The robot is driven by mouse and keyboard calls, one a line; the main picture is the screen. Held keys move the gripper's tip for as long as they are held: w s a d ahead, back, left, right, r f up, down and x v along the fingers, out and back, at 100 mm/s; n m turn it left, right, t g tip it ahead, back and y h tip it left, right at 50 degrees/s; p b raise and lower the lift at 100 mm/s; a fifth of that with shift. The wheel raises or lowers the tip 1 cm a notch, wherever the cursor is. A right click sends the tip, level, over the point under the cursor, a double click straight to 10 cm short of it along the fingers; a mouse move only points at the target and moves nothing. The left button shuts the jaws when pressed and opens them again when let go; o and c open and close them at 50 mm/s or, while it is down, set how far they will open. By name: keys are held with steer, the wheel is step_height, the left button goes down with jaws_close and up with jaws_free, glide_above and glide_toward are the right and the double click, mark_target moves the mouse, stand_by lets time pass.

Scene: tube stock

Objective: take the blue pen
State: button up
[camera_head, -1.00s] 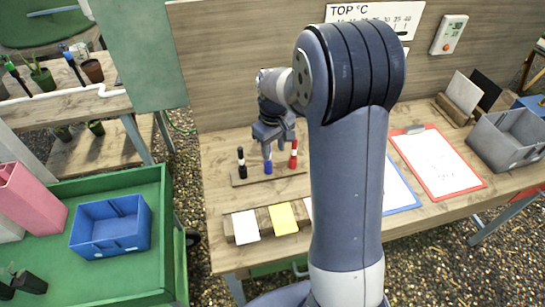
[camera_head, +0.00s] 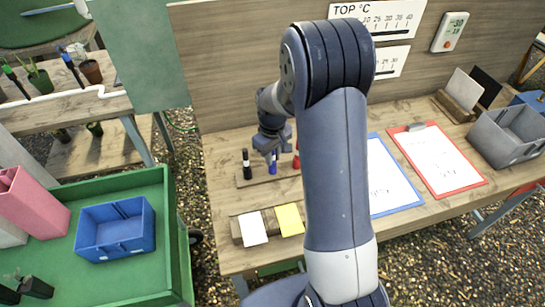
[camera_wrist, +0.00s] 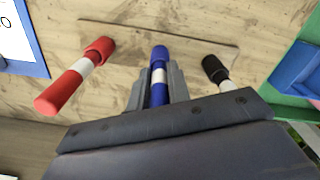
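The blue pen (camera_wrist: 158,74) has a white band and stands between the red and black pens on a wooden strip. My gripper (camera_wrist: 159,92) has one finger on each side of the blue pen's upper part, with no clear gap in the wrist view. In the head view my gripper (camera_head: 271,154) is at the blue pen (camera_head: 273,168), whose upper end is partly hidden by the fingers. I cannot tell whether the pen's lower end is off the strip.
The black pen (camera_head: 246,164) and the red pen (camera_wrist: 75,78) stand close on either side. A white card (camera_head: 252,228) and a yellow card (camera_head: 289,219) are in front. Blue and red clipboards (camera_head: 447,160) and a grey bin (camera_head: 509,136) lie to the right.

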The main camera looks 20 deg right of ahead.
jaws_close()
